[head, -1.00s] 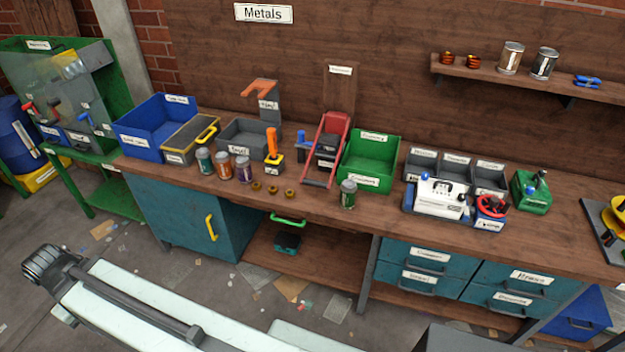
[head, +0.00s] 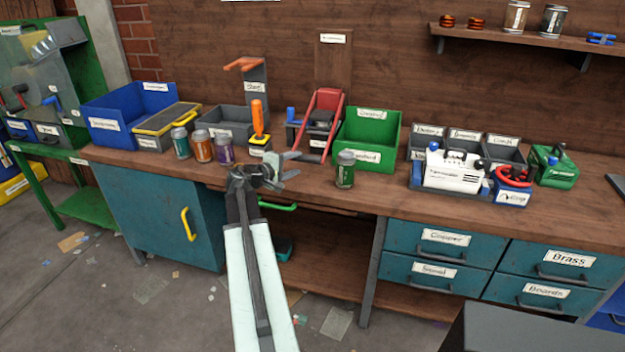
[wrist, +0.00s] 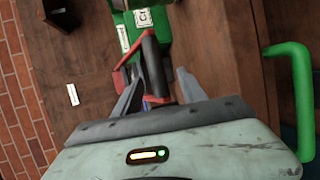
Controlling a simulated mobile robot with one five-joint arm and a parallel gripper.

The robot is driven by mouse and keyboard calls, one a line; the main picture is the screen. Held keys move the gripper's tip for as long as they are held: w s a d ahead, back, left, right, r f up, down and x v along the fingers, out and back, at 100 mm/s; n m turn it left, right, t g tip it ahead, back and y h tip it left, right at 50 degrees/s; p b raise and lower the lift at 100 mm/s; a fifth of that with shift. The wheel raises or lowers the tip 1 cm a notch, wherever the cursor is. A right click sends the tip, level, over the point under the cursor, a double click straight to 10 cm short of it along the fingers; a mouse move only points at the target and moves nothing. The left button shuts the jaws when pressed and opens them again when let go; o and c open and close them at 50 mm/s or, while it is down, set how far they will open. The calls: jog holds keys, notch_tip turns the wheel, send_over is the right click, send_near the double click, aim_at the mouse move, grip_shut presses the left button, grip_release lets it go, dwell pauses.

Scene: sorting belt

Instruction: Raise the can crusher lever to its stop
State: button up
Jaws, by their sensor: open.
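The can crusher stands at the back of the bench, left of the green bin. Its red lever (head: 322,112) slants from a raised back end down toward the bench front; the lower end is partly hidden by my gripper (head: 289,166). My gripper is open and empty, just in front of and left of that lower end. In the wrist view, part of the red lever (wrist: 136,48) and a dark bar (wrist: 152,62) show between the fingers of my gripper (wrist: 158,78). I cannot tell whether the fingers touch the bar.
A green can (head: 345,170) stands close right of my gripper. Several cans, including a purple one (head: 224,148), stand to its left. An orange-handled tool (head: 258,120) stands behind it. The green bin (head: 368,140) borders the crusher. A green handle (head: 277,206) juts below the bench edge.

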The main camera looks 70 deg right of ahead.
jog(key=shift+s+d+r, duration=0.15)
jog(key=shift+s+d, duration=0.35)
jog(key=shift+s, duration=0.15)
jog(key=b+x, duration=0.1)
jog(key=x, duration=0.6)
jog(key=shift+s+d, duration=0.15)
jog(key=shift+d, duration=0.2)
jog(key=shift+c, duration=0.3)
jog(key=shift+a, duration=0.1)
grip_shut()
